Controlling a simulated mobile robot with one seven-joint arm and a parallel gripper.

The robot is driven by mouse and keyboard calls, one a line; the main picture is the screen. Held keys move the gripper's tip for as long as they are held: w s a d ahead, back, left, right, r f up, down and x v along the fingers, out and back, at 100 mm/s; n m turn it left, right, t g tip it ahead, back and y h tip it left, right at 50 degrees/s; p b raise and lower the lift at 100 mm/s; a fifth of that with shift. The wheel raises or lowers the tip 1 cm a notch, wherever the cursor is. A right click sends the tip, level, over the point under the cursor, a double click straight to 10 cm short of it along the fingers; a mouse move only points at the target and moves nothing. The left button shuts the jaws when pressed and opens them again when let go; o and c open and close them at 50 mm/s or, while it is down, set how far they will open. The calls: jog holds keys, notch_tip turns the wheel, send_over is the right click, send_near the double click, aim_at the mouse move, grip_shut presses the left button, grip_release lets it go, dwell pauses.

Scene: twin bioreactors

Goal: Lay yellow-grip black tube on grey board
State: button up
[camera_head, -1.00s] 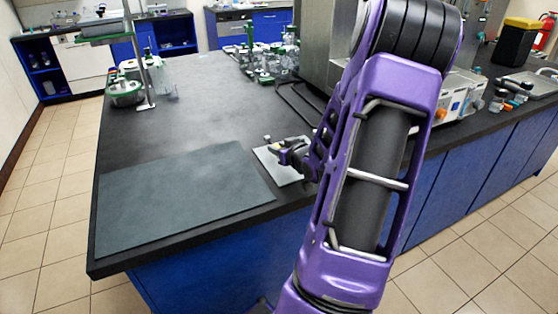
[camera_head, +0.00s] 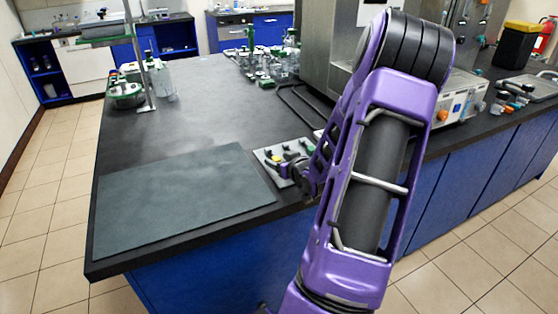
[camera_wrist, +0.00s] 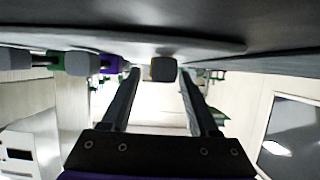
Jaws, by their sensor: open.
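The yellow-grip black tube (camera_wrist: 164,69) shows end-on in the wrist view as a dark block with a yellow edge, between the fingertips. My gripper (camera_wrist: 159,74) is open, with one finger on either side of it and visible gaps. Whether either finger touches it I cannot tell. In the head view my gripper (camera_head: 290,168) is low over a small pale rack plate (camera_head: 262,152), and the tube is partly hidden there. The grey board (camera_head: 180,200) is a large flat slate sheet left of the plate, bare.
In the wrist view, tubes with green (camera_wrist: 78,63) and purple (camera_wrist: 110,64) grips lie left of the fingers. The black bench (camera_head: 190,95) is clear behind the board. A clamp stand (camera_head: 145,75) and glassware (camera_head: 265,65) stand farther back.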

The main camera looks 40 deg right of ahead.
jog(key=shift+r, duration=0.25)
jog(key=p+v, duration=0.2)
jog(key=v, duration=1)
jog(key=shift+w, duration=0.1)
